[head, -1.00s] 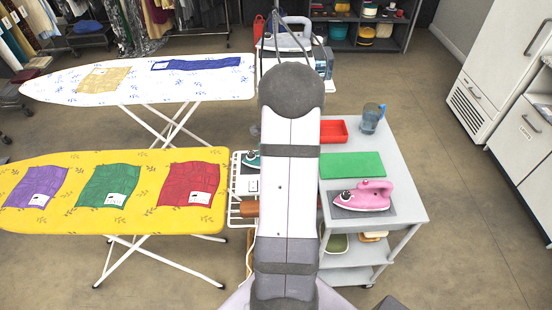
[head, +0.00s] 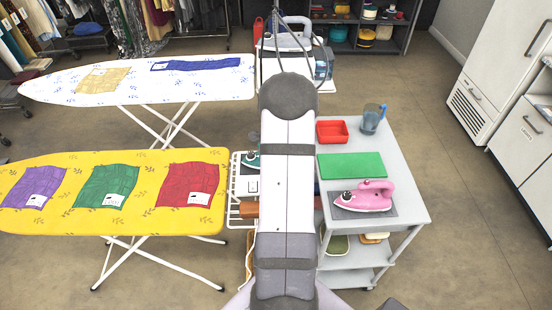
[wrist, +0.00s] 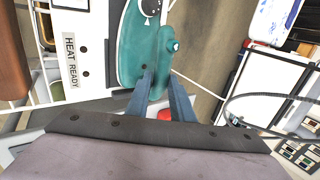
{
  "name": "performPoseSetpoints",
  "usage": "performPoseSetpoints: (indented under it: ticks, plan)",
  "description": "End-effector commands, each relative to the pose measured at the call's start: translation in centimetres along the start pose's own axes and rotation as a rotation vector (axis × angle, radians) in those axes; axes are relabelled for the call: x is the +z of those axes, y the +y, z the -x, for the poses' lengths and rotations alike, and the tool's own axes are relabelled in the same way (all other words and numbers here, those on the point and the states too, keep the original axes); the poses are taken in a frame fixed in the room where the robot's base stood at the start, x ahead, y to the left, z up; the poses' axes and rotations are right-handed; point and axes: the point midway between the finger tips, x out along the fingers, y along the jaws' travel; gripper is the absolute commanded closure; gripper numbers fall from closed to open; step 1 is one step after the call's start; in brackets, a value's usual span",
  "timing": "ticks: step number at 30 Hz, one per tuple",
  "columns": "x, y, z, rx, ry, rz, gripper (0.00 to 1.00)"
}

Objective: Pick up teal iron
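The teal iron (wrist: 136,45) fills the upper middle of the wrist view, with its handle (wrist: 165,50) on the right side. In the head view only a small part of the teal iron (head: 252,161) shows beside my arm, on the white wire rack (head: 237,190). My gripper (wrist: 160,76) has its two blue-grey fingers apart, with the tips at the near end of the handle. I cannot tell whether they touch it. In the head view my arm hides the gripper.
A panel reading HEAT READY (wrist: 71,60) lies left of the iron. The yellow ironing board (head: 140,226) stands left.

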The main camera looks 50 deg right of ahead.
Motion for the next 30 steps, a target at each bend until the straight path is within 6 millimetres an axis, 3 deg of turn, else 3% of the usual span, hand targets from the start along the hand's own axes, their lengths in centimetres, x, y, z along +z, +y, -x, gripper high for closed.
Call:
performPoseSetpoints:
  ticks: [14,30]
  plan:
    - [-0.1,-0.9,1.1,-0.005,0.001,0.002,1.00]
    - [-0.1,-4.7,6.8,-0.006,0.002,0.001,1.00]
